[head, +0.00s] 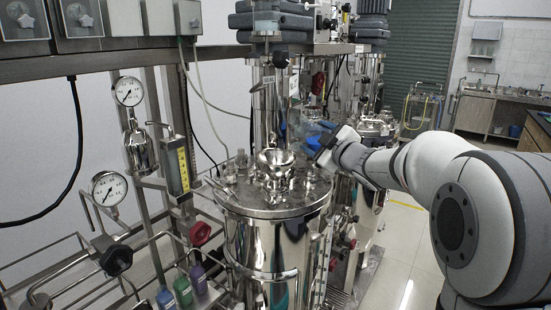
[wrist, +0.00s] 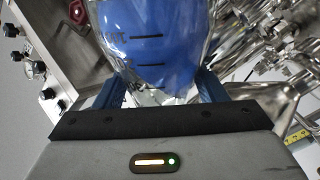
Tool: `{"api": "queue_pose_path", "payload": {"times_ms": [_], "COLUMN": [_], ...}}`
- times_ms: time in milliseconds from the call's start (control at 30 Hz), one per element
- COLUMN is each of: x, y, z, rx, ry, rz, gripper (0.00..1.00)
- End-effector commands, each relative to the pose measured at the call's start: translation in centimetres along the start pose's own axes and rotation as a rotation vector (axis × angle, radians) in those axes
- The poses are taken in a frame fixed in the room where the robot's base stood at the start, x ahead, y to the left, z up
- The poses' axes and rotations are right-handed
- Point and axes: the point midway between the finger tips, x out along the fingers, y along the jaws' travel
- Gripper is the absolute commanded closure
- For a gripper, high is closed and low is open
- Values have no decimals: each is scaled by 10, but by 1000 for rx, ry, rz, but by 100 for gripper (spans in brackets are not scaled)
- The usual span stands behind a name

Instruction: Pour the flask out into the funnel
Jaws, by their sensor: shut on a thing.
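My gripper (head: 316,141) is shut on a clear glass flask (head: 302,131), above the steel vessel and to the right of the funnel. In the wrist view the flask (wrist: 155,45) sits between the two blue fingers of my gripper (wrist: 153,92). It holds blue liquid and has dark marks on its wall; its mouth is out of that view. In the head view the glass is hard to make out, and its exact tilt cannot be told. The shiny metal funnel (head: 275,158) stands upright on the vessel's lid, and the flask is apart from it.
The steel vessel (head: 262,240) has a lid (head: 240,200) crowded with fittings. A vertical steel column (head: 275,100) rises behind the funnel. Gauges (head: 108,188), pipes and small coloured bottles (head: 183,290) stand at the left. Open floor (head: 400,235) lies at the right.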

Motion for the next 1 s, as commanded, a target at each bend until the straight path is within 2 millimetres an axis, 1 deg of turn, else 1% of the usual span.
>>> {"api": "queue_pose_path", "payload": {"times_ms": [267, 600, 1000], "x": [0, 0, 0], "y": [-1, -6, -6], "z": [-2, -8, -9], "rx": [-14, -96, -107], "ry": [3, 4, 3], "rz": [1, 2, 2], "gripper": [74, 74, 74]}}
